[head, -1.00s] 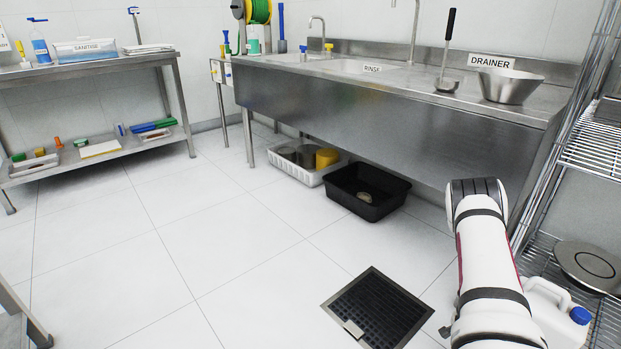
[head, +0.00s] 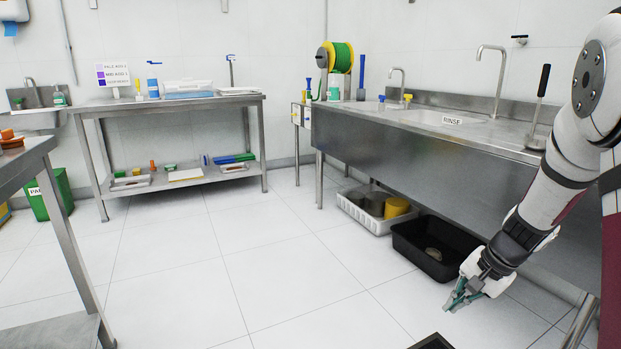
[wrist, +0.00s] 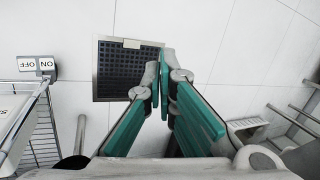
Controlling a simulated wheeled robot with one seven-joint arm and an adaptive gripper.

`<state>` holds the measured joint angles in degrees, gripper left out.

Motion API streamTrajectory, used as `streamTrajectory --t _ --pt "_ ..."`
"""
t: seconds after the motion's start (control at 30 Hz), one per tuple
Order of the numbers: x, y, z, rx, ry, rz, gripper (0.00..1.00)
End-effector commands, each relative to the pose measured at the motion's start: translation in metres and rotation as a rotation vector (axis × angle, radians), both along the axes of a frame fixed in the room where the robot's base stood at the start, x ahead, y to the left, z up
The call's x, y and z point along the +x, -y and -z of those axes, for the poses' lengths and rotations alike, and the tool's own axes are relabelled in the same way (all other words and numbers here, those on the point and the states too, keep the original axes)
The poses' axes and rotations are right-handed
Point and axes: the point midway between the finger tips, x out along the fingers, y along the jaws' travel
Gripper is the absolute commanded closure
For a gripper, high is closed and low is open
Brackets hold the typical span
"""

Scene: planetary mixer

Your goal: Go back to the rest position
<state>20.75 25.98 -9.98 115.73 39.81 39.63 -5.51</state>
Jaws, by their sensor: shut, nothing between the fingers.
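My gripper (head: 464,294) hangs low at the right of the head view, above the white floor and in front of the black bin (head: 436,250). Its fingers point down and to the left. In the wrist view, my gripper (wrist: 163,84) shows its green-padded fingers closed together at the tips with nothing between them. Beyond the tips lies the dark floor drain (wrist: 115,70). My arm comes down from the upper right of the head view.
The sink bench (head: 420,165) runs along the right, with a white crate (head: 375,222) under it. A steel table (head: 165,104) stands at the back wall and another table (head: 50,195) at the left edge. The middle floor (head: 230,260) is clear.

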Motion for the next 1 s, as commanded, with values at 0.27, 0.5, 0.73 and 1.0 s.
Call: streamTrajectory --t 0.27,0.5,0.73,1.0 --pt "-0.064 -0.094 -0.099 -0.002 0.022 -0.297 1.00" --pt "-0.150 -0.148 -0.150 -0.058 0.004 -0.535 1.00" --pt "-0.240 -0.171 -0.172 -0.158 -0.034 -0.731 1.00" --pt "-0.314 -0.169 -0.173 -0.276 -0.080 -0.861 1.00"
